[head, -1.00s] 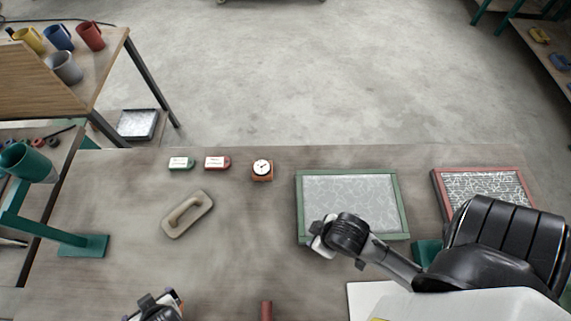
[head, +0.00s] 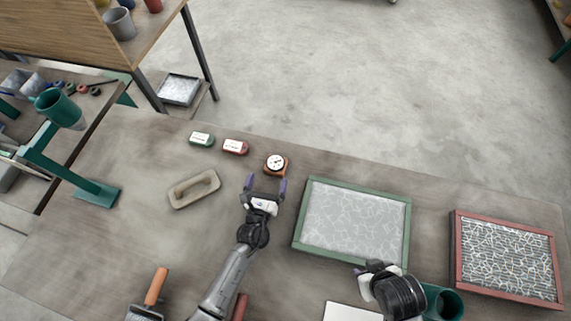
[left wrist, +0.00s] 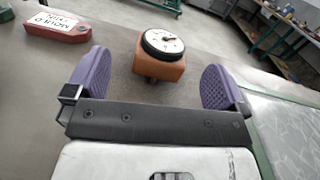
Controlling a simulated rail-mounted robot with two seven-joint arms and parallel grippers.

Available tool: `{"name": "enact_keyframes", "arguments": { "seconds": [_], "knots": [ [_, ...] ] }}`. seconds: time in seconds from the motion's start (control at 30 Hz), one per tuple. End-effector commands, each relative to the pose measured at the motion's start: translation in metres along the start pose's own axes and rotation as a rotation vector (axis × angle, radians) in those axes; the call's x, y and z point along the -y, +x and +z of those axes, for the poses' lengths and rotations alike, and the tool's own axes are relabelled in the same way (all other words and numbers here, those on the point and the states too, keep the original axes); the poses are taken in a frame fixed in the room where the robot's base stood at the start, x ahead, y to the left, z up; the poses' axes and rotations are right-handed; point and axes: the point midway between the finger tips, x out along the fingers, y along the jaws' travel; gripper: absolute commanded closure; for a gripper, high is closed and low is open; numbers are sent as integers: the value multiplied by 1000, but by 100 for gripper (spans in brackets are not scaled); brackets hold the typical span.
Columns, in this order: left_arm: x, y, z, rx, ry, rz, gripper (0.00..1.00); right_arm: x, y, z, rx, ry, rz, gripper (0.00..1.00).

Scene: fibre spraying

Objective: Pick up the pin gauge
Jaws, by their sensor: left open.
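The pin gauge (head: 276,163) is a small orange block with a round white dial in a black rim. It stands on the table near the far edge. My left gripper (head: 265,187) is open just on the near side of it, its two purple fingers apart. In the left wrist view the gauge (left wrist: 161,62) stands ahead, between the lines of the open fingers (left wrist: 158,88), with nothing held. My right gripper (head: 373,268) is over the near edge of the green-framed tray; its fingers are too unclear to tell their state.
A green tag (head: 201,139) and a red tag (head: 235,147) lie left of the gauge. A float (head: 194,189) lies nearer. The green-framed tray (head: 297,225) and red-framed tray (head: 458,250) are to the right. A green cup (head: 444,303) stands near my right arm.

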Motion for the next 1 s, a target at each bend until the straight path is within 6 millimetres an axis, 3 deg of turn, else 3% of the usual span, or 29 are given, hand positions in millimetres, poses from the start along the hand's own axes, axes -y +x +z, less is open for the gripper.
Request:
{"name": "enact_keyframes", "arguments": {
  "seconds": [0.27,0.8,1.0],
  "knots": [
    [6,6,-8,-42,116,-41,0,0,2,0,-2,0,0,50],
    [8,68,-11,-41,118,-39,0,1,25,7,-2,1,0,50],
    [8,75,-10,-41,117,-38,0,1,26,8,-2,1,0,50]
  ]
}}
